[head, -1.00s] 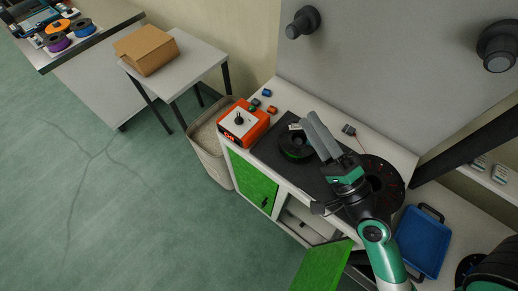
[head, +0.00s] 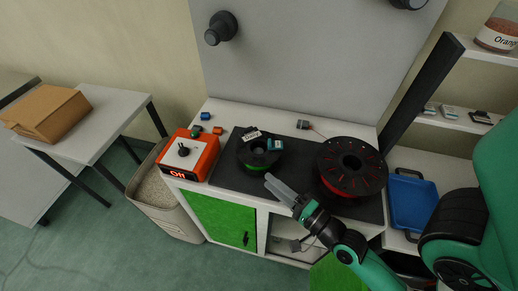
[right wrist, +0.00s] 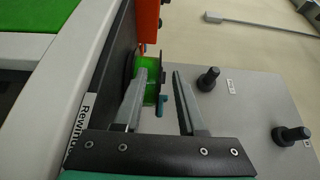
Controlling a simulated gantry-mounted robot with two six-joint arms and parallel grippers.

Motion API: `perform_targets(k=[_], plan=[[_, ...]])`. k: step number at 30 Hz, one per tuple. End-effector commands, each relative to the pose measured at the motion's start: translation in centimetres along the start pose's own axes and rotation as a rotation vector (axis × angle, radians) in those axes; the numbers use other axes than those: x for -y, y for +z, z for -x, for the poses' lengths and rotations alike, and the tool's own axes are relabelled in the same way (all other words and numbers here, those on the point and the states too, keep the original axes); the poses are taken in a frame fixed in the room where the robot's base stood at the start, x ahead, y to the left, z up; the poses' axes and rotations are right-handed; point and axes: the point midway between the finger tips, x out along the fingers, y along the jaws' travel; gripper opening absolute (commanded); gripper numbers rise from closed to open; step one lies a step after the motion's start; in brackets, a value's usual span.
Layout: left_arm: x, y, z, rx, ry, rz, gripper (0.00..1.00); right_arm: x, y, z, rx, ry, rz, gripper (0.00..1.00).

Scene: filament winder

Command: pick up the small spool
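The small spool (head: 258,157), black with green filament, lies on the dark mat (head: 226,177) on the workbench, with a white label at its top edge. My right gripper (head: 269,181) is just in front of it, at the near edge of the mat, its fingers pointing toward the spool. The right wrist view shows the two fingers (right wrist: 161,72) apart, with the green filament of the spool (right wrist: 152,95) beyond and beside the left finger. The fingers are not closed around the spool; whether one touches it I cannot tell. My left gripper is in neither view.
A larger black and red spool (head: 350,168) is on the right of the mat. An orange control box (head: 189,154) reading "Off" is to the left. A blue tray (head: 412,203) is at the far right. A green cabinet door (head: 222,218) is below the bench top.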

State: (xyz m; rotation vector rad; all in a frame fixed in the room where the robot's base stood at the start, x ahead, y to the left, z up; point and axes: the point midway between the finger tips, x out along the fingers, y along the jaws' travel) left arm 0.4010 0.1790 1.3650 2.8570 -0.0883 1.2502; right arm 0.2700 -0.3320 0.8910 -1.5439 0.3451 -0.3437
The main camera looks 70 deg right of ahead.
Motion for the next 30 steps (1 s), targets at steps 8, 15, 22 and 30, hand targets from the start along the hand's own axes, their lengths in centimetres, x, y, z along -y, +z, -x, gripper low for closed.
perform_targets(k=[8, 15, 22, 30], plan=[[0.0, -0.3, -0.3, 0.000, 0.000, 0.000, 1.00, 0.1, 0.0, -2.4, 0.000, 0.000, -0.001, 0.40], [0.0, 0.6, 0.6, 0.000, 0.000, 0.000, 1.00, -0.2, -0.2, -5.1, 0.000, -0.005, 0.000, 0.40], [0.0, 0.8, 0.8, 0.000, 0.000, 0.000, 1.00, 0.1, -0.2, -7.5, 0.000, -0.002, -0.001, 0.40], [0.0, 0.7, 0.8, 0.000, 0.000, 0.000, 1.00, 0.1, -0.2, -7.5, 0.000, -0.001, -0.001, 0.24]])
